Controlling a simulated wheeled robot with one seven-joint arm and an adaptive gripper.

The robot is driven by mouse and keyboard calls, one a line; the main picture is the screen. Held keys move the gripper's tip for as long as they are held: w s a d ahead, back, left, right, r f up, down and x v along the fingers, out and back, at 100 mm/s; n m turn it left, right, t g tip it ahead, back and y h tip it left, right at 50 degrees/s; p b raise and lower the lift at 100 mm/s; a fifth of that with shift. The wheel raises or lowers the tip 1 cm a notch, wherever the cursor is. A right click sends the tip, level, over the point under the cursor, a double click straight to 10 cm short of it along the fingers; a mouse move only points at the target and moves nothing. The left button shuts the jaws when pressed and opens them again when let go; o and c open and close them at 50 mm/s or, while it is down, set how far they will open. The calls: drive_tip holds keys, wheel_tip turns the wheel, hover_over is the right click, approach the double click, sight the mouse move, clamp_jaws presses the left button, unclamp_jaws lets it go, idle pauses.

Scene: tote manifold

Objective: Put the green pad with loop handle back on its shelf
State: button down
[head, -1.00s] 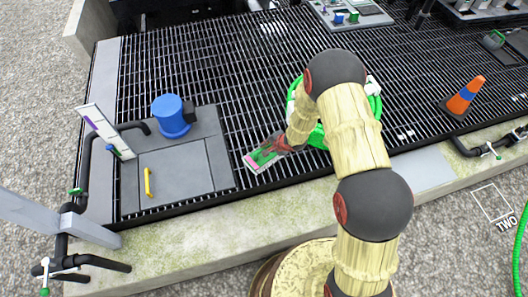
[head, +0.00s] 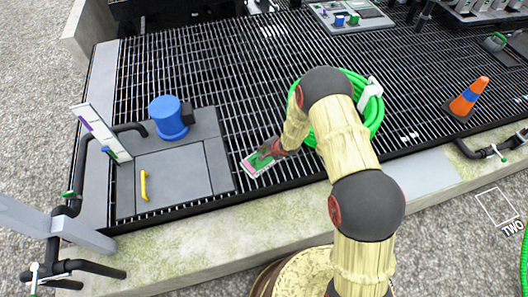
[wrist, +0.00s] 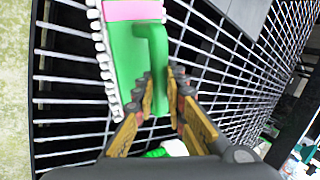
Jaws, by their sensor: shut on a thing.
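The green pad with loop handle (head: 262,158) has a pink band at one end and a pale, bumpy edge. In the wrist view the pad (wrist: 124,52) sits ahead of my gripper (wrist: 161,100), with its green loop handle (wrist: 153,60) between the two fingers. My gripper (head: 272,150) is shut on the handle and shows in the head view just right of the pad. The pad is over the black grating near the grey panel; its exact height above the grating is hard to tell. No shelf can be clearly made out.
A grey panel (head: 170,180) with a blue cylinder (head: 168,115) and yellow handle (head: 144,185) lies to the left. A coiled green hose (head: 372,108) is behind my arm. An orange-and-blue cone (head: 468,98) stands right. Open grating (head: 230,70) lies beyond the pad.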

drive_tip(key=c, duration=1.8)
unclamp_jaws()
drive_tip(key=shift+f, duration=0.15)
drive_tip(key=shift+r, duration=0.2)
drive_tip(key=p+v, duration=0.4)
drive_tip(key=v, duration=0.8)
drive_tip(key=shift+s+p, duration=0.1)
drive_tip(key=shift+p, duration=0.3)
